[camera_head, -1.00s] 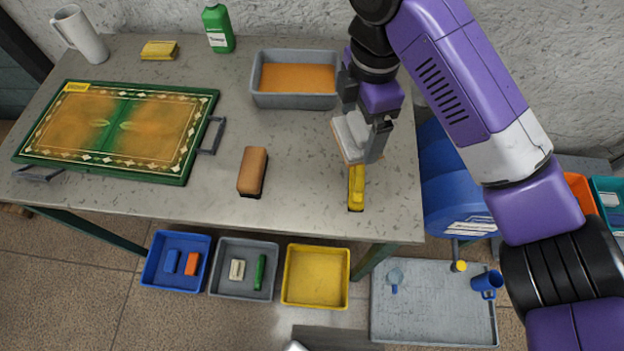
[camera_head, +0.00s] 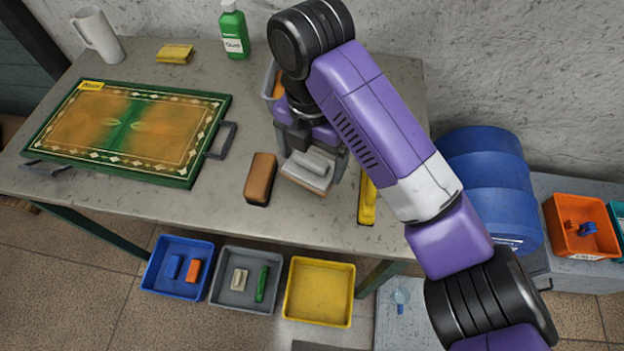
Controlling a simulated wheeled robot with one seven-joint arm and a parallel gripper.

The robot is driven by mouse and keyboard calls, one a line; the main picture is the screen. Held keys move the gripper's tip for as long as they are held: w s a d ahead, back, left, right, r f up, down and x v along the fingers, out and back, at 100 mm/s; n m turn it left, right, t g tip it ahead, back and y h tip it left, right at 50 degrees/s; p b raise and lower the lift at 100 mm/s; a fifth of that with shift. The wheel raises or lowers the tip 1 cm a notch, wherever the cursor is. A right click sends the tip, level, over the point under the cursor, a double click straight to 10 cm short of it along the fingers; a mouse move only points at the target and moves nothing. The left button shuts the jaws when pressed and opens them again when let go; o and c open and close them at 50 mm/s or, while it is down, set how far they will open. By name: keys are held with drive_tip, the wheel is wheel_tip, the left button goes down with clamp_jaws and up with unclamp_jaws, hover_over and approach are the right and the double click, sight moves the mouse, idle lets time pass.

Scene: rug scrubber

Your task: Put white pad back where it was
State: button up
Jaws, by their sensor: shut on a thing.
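The white pad (camera_head: 308,170) is a pale block with a grey handle on top and a tan edge beneath. My gripper (camera_head: 314,163) is shut on it. It is between the brown brush (camera_head: 260,178) on its left and the yellow-handled tool (camera_head: 367,200) on its right, over the grey table (camera_head: 225,213). I cannot tell whether the pad's underside touches the table. My arm hides part of the gripper and most of the grey tray (camera_head: 268,80) behind it.
A green-framed rug board (camera_head: 140,135) with handles lies at the left of the table. Blue (camera_head: 155,262), grey (camera_head: 222,285) and yellow (camera_head: 318,290) bins sit below the front edge.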

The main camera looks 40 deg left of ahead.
sight(312, 158)
drive_tip(key=shift+f, duration=3.95)
drive_tip(key=shift+f, duration=0.1)
drive_tip(key=o, duration=1.4)
drive_tip(key=shift+c, duration=0.2)
wheel_tip(312, 158, up, 12)
drive_tip(key=shift+r+p, duration=0.15)
drive_tip(key=shift+p, duration=0.4)
